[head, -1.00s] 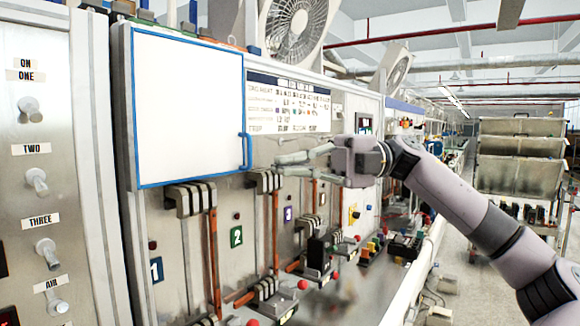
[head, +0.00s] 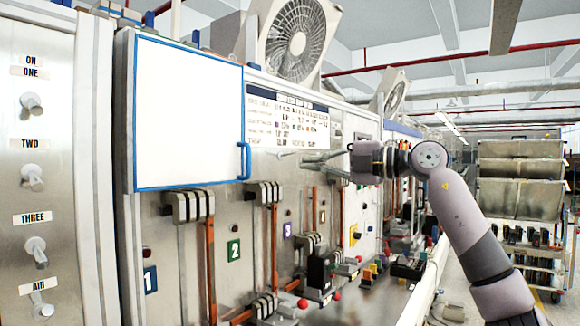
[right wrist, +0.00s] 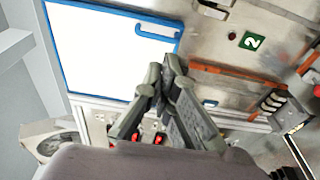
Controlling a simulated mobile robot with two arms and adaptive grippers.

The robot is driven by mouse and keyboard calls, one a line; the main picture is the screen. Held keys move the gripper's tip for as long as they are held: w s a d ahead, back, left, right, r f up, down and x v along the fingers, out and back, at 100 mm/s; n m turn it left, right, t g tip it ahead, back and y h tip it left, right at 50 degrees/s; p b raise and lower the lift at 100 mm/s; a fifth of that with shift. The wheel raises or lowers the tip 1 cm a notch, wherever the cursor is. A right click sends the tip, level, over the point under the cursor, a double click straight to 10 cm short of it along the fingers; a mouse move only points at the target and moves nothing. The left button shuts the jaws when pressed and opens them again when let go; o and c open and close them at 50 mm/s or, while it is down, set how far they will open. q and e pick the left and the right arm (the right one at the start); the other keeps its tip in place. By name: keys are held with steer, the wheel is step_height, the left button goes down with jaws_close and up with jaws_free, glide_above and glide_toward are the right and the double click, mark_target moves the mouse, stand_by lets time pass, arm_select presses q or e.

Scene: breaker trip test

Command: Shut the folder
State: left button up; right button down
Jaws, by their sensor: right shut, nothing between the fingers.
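The only folder-like thing I see is a white panel with a blue frame (head: 188,115), upright on the front of the metal test bench. Its blue handle (head: 243,160) is at the lower right edge. I cannot tell how far it stands off the bench. It also shows at the upper left of the right wrist view (right wrist: 105,50), handle near the top. My right gripper (head: 300,160) is to the right of the handle, apart from it, fingers pointing left. In the right wrist view the fingertips (right wrist: 162,72) meet and hold nothing. My left gripper is not in view.
A printed chart (head: 287,122) is on the bench right of the panel. Below are grey breaker blocks (head: 188,205), orange bars and numbered labels. A knob panel (head: 35,170) stands at the left, a fan (head: 292,40) above. A shelf cart (head: 520,180) stands in the right aisle.

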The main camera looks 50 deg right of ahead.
steer(key=p+x, duration=0.4)
steer(key=x, duration=0.9)
steer(key=shift+p, duration=0.35)
steer(key=shift+f, duration=0.1)
